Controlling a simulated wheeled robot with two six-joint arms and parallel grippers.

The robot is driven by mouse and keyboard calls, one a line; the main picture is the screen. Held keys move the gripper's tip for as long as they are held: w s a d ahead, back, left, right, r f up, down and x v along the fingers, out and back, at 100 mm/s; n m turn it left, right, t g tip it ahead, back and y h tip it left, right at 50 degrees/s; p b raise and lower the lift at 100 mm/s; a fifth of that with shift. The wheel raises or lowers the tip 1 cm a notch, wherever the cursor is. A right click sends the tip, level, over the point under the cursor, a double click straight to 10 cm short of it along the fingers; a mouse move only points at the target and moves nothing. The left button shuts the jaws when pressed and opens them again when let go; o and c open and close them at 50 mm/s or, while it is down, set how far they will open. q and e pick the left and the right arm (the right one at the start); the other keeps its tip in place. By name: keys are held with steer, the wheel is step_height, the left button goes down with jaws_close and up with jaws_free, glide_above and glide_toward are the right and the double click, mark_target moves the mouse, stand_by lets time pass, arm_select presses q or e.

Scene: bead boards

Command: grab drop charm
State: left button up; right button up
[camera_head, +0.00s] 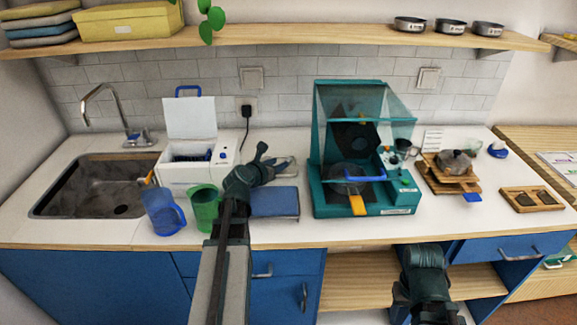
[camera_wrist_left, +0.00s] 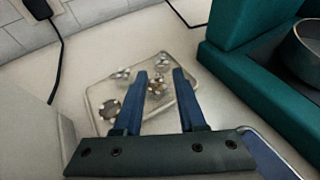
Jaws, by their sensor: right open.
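A small clear tray (camera_wrist_left: 98,92) lies on the white counter and holds several small shiny charms. One silver charm (camera_wrist_left: 122,73) is at its left, one (camera_wrist_left: 162,58) at its far edge, and a dark round one (camera_wrist_left: 110,108) at its near left. Another charm (camera_wrist_left: 156,88) shows between the fingers of my left gripper (camera_wrist_left: 160,76). I cannot tell which is the drop charm, or whether the fingers touch any. The left gripper (camera_head: 264,153) is open above the tray. My right gripper (camera_head: 428,292) is open, low in front of the counter.
A teal hooded machine (camera_head: 318,195) stands right of the tray. A blue folded-looking pad (camera_head: 275,203) lies in front of it. A white box (camera_head: 188,172) with a raised lid and blue and green cups (camera_head: 204,208) stand to the left. The sink (camera_head: 88,190) is farther left.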

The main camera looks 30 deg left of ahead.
arm_select(q)
steer(key=shift+f+b+x, duration=0.15)
steer(key=shift+b+x, duration=0.5)
steer(key=shift+x, duration=0.75)
steer(key=shift+f+b+x, duration=0.15)
steer(key=shift+b+x, duration=0.45)
steer(key=shift+x, duration=0.8)
steer(key=shift+s+d+r, duration=0.1)
steer(key=shift+s+d, duration=0.05)
steer(key=shift+s, duration=0.05)
jaws_close()
